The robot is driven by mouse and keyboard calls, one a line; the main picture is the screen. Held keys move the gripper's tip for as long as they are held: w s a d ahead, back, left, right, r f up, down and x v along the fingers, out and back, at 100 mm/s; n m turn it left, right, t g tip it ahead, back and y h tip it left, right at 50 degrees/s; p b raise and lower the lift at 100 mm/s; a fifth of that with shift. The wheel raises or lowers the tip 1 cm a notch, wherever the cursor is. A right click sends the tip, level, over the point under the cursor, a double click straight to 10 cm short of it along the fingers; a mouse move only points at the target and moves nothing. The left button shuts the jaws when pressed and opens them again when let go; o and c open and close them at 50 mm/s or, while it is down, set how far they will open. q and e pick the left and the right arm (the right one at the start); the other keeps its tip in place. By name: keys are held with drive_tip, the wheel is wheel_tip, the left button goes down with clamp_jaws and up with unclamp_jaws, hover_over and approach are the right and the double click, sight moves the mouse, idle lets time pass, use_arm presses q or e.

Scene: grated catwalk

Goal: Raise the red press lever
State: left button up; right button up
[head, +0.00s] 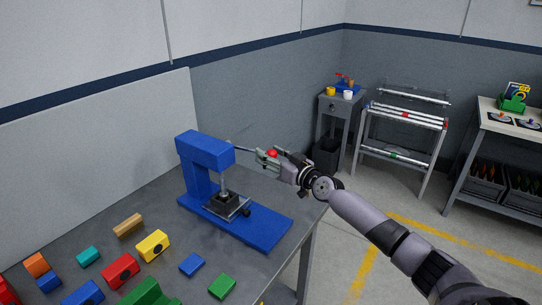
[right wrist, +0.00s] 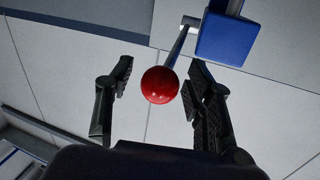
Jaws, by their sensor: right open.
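The blue press (head: 206,150) stands on the grey table. Its thin lever rod (head: 242,149) reaches right from the press head, ending in a red ball knob (head: 272,153). My right gripper (head: 266,158) is at the knob, its arm coming in from the lower right. In the right wrist view the red knob (right wrist: 160,85) sits between the two open fingers (right wrist: 158,72), with a visible gap on each side. The rod runs up from it to the blue press head (right wrist: 226,38). My left gripper is not in view.
Several coloured blocks, such as a yellow one (head: 152,245) and a red one (head: 121,270), lie on the table (head: 190,283) left of and in front of the press. A grey panel (head: 95,140) stands behind the table. The space around the knob looks clear.

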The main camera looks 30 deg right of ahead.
clamp_jaws()
idle(0.6)
